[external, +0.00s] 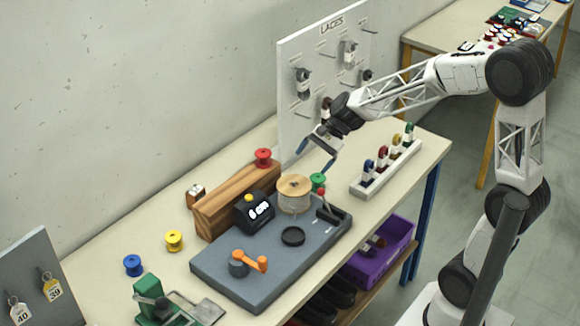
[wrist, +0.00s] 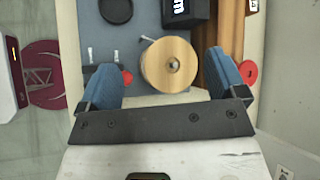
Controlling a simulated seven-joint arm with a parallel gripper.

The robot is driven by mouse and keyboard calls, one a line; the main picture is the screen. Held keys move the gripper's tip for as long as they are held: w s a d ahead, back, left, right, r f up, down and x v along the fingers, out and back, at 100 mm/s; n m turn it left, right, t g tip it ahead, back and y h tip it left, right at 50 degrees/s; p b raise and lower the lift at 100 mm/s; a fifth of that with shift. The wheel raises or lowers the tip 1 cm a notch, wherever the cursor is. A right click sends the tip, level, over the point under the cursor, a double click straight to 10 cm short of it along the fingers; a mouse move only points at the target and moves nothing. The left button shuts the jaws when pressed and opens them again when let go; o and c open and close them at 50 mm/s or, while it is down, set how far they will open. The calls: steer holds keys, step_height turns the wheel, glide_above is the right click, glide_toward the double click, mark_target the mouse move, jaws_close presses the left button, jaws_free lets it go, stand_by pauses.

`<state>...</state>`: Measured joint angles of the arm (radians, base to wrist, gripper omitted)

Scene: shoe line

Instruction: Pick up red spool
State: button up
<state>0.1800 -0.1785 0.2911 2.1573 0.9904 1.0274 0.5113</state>
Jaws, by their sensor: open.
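The red spool (external: 263,158) is at the far end of the wooden block (external: 235,200); I cannot tell whether it stands on the block or just behind it. In the wrist view the red spool (wrist: 249,73) shows at the right, partly hidden by the right finger. My gripper (external: 318,152) is open and empty, raised above the table to the right of the red spool. In the wrist view my gripper (wrist: 163,72) has its blue fingers wide apart, with a round wooden disc (wrist: 170,64) below between them.
A grey machine base (external: 265,275) carries the disc, a black display box (external: 254,211) and an orange crank (external: 250,262). The white LACES board (external: 300,120) stands close to my gripper. Yellow (external: 174,240) and blue (external: 133,264) spools lie left.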

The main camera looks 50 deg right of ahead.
mark_target(264, 156)
steer(key=w+d+f+m+t+y, duration=0.1)
steer(key=w+d+f+m+t, duration=0.1)
steer(key=w+m, duration=0.3)
steer(key=w+d+f+m+t+y, duration=0.1)
steer(key=w+d+f+m, duration=0.3)
steer(key=w, duration=0.7)
steer(key=shift+w+d+f+m+t, duration=0.35)
steer(key=shift+d+f+t, duration=0.2)
steer(key=shift+t, duration=0.35)
steer(key=shift+f, duration=0.1)
steer(key=shift+x, duration=1.3)
steer(key=shift+a, duration=0.2)
steer(key=shift+x, duration=2.45)
steer(key=shift+a, duration=0.1)
steer(key=c, duration=1)
steer(key=shift+r, duration=0.35)
